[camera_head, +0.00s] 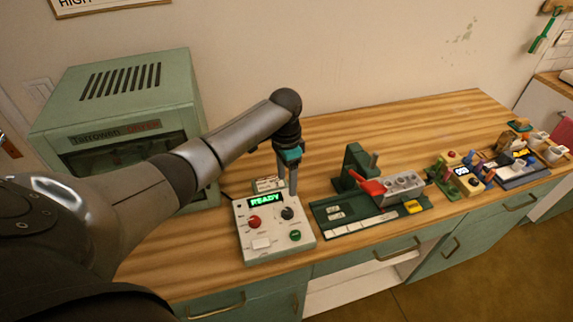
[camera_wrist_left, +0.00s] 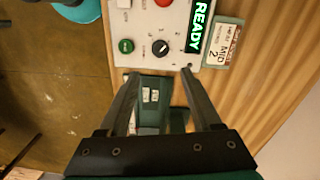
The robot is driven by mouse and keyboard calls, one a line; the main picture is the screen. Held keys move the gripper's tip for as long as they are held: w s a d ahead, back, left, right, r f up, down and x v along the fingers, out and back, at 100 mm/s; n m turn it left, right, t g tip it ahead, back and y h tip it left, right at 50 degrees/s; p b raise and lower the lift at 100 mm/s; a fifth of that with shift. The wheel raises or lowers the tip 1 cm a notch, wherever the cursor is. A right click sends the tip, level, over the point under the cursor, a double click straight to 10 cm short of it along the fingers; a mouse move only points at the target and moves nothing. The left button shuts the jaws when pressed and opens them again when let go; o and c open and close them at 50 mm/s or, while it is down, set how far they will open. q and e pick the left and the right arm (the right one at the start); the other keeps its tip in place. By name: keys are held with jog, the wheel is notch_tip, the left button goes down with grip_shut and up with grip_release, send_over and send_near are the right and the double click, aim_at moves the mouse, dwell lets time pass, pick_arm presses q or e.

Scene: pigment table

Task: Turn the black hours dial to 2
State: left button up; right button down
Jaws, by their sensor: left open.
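The black hours dial (camera_head: 287,213) is a small round knob on the right side of a white control box (camera_head: 262,250). In the left wrist view the dial (camera_wrist_left: 160,47) carries a pale pointer mark, with small numerals printed around it. I cannot tell for certain which number the mark points to. My left gripper (camera_head: 288,192) points down just above and behind the dial in the head view. In the left wrist view its fingers (camera_wrist_left: 159,76) are open and apart, with nothing between the tips, and the dial lies just beyond them. My right gripper is not in view.
The box has a green READY display (camera_head: 265,200), a red button (camera_head: 254,222), a white button (camera_head: 261,243) and a green button (camera_head: 295,235). A label card (camera_wrist_left: 222,42) sits behind it. A green cabinet (camera_head: 120,100) stands left; a green press fixture (camera_head: 357,165) stands right.

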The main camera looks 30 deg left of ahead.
pick_arm(q)
jog(key=shift+r, duration=1.95)
